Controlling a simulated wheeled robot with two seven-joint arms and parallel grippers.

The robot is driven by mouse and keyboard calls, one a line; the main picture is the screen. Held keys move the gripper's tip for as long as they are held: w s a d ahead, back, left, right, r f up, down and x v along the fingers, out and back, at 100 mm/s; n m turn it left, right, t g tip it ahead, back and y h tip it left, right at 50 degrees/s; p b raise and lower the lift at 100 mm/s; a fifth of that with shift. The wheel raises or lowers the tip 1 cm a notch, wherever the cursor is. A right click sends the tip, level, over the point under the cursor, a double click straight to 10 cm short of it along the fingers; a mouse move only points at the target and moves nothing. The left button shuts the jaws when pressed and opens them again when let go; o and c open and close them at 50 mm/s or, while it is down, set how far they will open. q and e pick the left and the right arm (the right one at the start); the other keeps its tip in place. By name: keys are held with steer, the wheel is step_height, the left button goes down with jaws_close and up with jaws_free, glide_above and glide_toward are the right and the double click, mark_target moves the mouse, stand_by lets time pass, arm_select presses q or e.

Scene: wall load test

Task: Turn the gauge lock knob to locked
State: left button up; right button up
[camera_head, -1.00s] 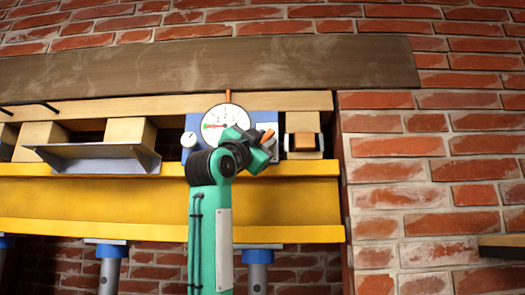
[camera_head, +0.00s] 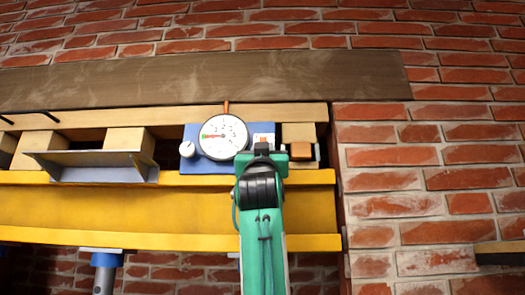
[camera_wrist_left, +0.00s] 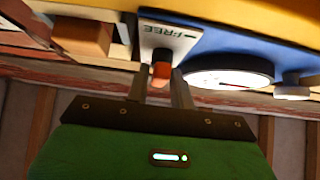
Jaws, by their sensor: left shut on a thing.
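The gauge lock knob (camera_wrist_left: 160,73) is a small orange-red handle on a white plate (camera_wrist_left: 160,42) marked FREE in the left wrist view. My left gripper (camera_wrist_left: 159,82) is shut on the knob, with one finger on each side. In the head view my left gripper (camera_head: 264,150) covers the knob and the lower part of the white plate (camera_head: 263,139). A round white gauge (camera_head: 223,137) sits just left of the gripper on the blue block (camera_head: 189,133); its needle points left. Any other lettering on the plate is hidden. My right gripper is not in view.
A white round knob (camera_head: 187,149) sits left of the gauge. A yellow beam (camera_head: 120,210) runs below, and a metal angle plate (camera_head: 95,160) is at the left.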

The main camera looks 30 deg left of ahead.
arm_select(q)
steer(key=shift+n, duration=0.3)
steer(key=o, duration=0.8)
steer(key=b+v, duration=0.7)
steer(key=v, duration=0.6)
steer(key=shift+s+d+f, duration=0.15)
steer(key=shift+d+f, duration=0.1)
steer(key=shift+d, duration=0.05)
